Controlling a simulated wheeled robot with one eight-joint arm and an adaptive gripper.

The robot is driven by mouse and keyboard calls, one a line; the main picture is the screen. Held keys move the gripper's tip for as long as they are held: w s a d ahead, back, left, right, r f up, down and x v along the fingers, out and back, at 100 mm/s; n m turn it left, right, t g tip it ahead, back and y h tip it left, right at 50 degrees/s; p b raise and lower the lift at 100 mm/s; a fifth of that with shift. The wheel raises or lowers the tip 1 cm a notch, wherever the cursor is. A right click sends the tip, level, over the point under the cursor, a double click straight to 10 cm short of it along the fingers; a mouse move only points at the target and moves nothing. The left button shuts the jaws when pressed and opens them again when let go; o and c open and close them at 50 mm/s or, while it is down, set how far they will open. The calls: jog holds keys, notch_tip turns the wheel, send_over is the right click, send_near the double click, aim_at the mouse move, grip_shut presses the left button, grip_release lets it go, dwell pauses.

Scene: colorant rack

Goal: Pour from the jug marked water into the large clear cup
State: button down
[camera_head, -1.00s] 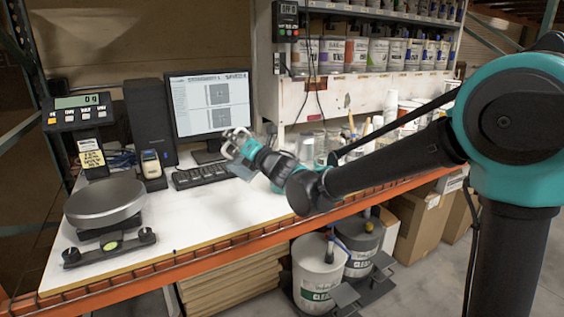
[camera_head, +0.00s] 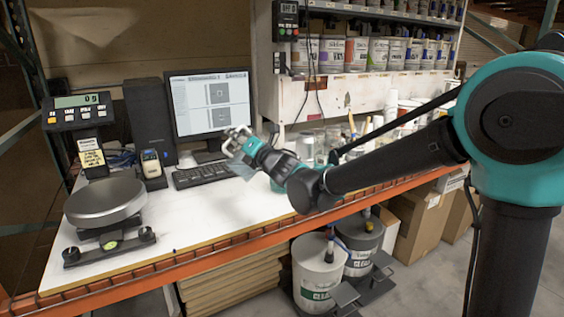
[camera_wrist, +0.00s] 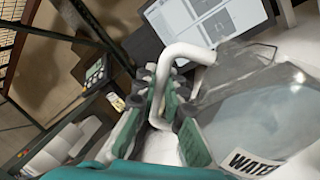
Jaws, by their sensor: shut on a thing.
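My gripper (camera_wrist: 165,95) is shut on the white handle (camera_wrist: 188,52) of the jug marked water. In the wrist view the jug (camera_wrist: 235,105) is a clear grey vessel with a label (camera_wrist: 250,163) reading "WATE", cut off by the frame edge. In the head view my gripper (camera_head: 238,141) holds the jug (camera_head: 241,169) above the table, in front of the keyboard and monitor. My gripper hides part of the jug there. Clear vessels (camera_head: 306,147) stand behind my arm at the table's back right. I cannot tell which is the large clear cup.
A scale with a round plate (camera_head: 104,203) stands on the table's left, with its display (camera_head: 84,108) behind. A monitor (camera_head: 210,103) and keyboard (camera_head: 200,175) are at the back. The table's middle front (camera_head: 205,222) is clear. Shelves of paint cans (camera_head: 356,53) hang behind.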

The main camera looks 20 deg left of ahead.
jog(key=shift+w+d+r+m+p, duration=0.25)
jog(key=shift+w+r+m+p, duration=0.1)
jog(key=shift+m+p, duration=0.3)
dwell(2.6)
